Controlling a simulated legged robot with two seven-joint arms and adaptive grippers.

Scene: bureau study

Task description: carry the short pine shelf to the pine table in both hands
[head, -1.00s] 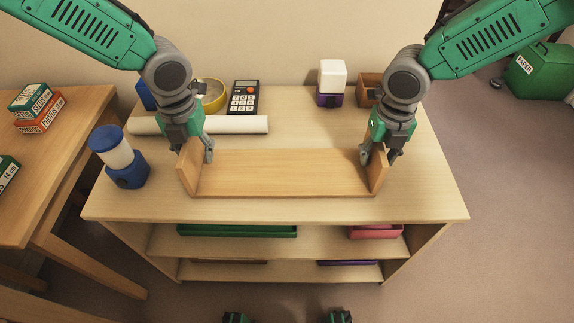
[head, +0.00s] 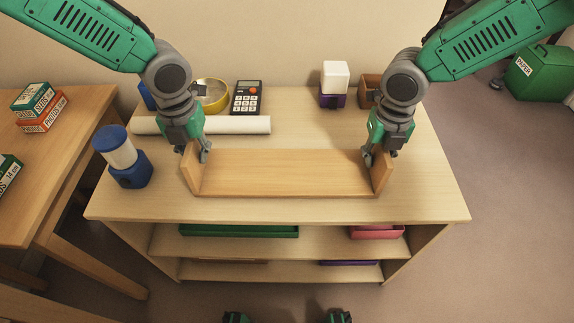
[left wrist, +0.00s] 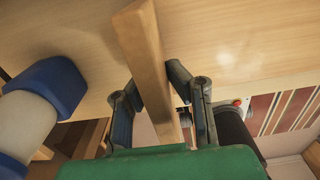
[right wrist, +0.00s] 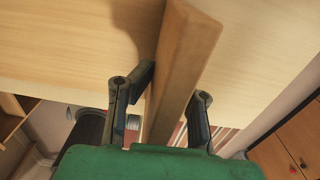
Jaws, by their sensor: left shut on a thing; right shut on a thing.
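The short pine shelf (head: 285,172) is a flat board with an upright end piece at each side. It is at the front middle of the light wood cabinet top in the head view. I cannot tell whether it touches that top. My left gripper (head: 196,152) is shut on the left end piece, which passes between its fingers in the left wrist view (left wrist: 150,75). My right gripper (head: 378,155) is shut on the right end piece, also between the fingers in the right wrist view (right wrist: 178,75). The pine table (head: 75,140) is probably the one at the left.
The cabinet top (head: 430,195) also holds a blue-and-white jar (head: 122,157), a white paper roll (head: 235,125), a calculator (head: 246,97), a yellow bowl (head: 212,95) and a white-and-purple block (head: 334,83). Boxes (head: 40,107) stand on the left table. A green paper bin (head: 538,72) is at right.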

